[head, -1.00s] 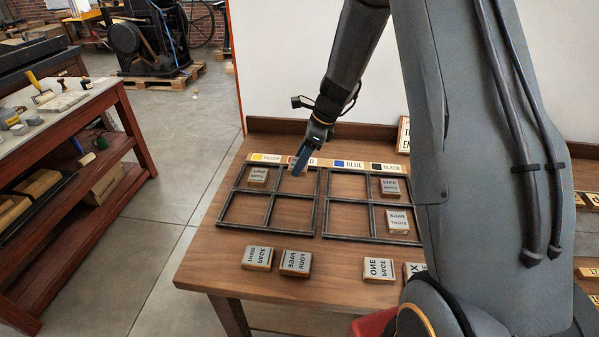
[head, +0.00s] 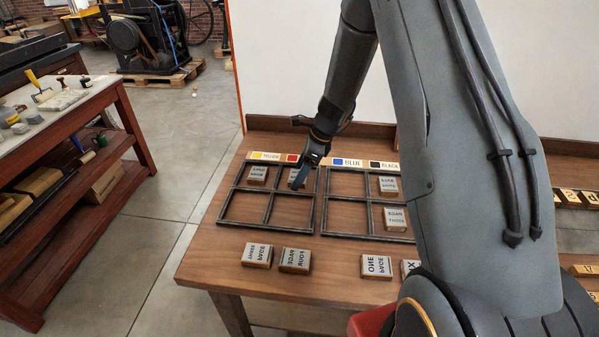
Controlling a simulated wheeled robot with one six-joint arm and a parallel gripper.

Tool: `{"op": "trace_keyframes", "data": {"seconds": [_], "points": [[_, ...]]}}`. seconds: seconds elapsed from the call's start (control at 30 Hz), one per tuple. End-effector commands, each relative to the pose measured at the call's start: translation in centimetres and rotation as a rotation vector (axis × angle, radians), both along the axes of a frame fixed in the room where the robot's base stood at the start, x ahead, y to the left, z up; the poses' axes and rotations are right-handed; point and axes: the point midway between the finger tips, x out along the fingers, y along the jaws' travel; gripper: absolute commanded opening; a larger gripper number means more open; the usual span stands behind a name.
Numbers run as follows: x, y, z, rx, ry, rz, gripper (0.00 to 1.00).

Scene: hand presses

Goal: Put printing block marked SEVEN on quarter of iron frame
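Two black iron frames lie side by side on the wooden table, the left frame (head: 267,227) and the right frame (head: 350,236), each split into quarters. My gripper (head: 298,182) is low over the far right quarter of the left frame. A small grey-faced printing block (head: 293,175) shows at its fingers and looks gripped; its marking is hidden and I cannot tell whether it touches the table. Another block (head: 257,175) lies in the left frame's far left quarter. The right frame holds blocks in its far right (head: 388,186) and near right (head: 395,219) quarters. No marking SEVEN is legible.
A colour label strip (head: 348,163) runs behind the frames. Blocks marked THREE (head: 257,255), FOUR (head: 295,261) and ONE (head: 376,266) lie along the front, with another partly behind my arm. Both near quarters of the left frame are bare.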

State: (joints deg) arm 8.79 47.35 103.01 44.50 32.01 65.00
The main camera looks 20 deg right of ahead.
Motion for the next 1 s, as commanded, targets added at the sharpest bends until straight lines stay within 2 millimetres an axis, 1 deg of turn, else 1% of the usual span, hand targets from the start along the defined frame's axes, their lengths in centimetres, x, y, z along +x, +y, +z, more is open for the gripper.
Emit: {"op": "trace_keyframes", "data": {"seconds": [0.3,0.47,0.57,0.8,1.0], "points": [[0.0,0.0,0.1,0.000,0.000,0.000,0.73],[0.0,-0.3,1.0,0.000,-0.002,-0.001,0.73],[-0.2,-0.8,2.3,0.000,-0.003,-0.001,0.73],[-0.8,-2.5,6.5,-0.001,-0.005,-0.001,0.73],[-1.4,-3.6,9.5,0.000,-0.003,-0.001,0.73]]}}
